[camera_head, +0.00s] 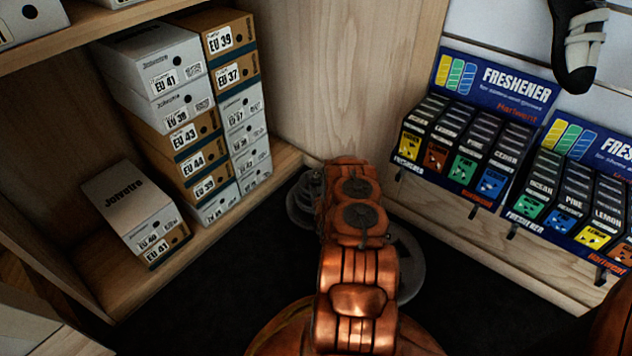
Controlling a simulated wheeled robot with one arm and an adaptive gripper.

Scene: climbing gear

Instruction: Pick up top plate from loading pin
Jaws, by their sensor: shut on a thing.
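My copper-coloured arm reaches from the bottom of the view towards the back corner. Its own links hide my gripper, so its fingers and whatever is between them cannot be seen. A stack of grey round plates (300,203) stands on the dark floor in the corner, just left of the arm's far end and partly covered by it. Another grey disc (411,276) shows at the right side of the arm, mostly hidden behind it. I cannot tell whether it lies on the floor or is raised. The loading pin cannot be made out clearly.
Shoe boxes (165,85) are stacked on a wooden shelf at the left, with a smaller pile (130,205) in front. Freshener displays (465,135) stand on the right ledge, with hooks below. A shoe (575,50) hangs above. Dark floor (225,275) is clear left of my arm.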

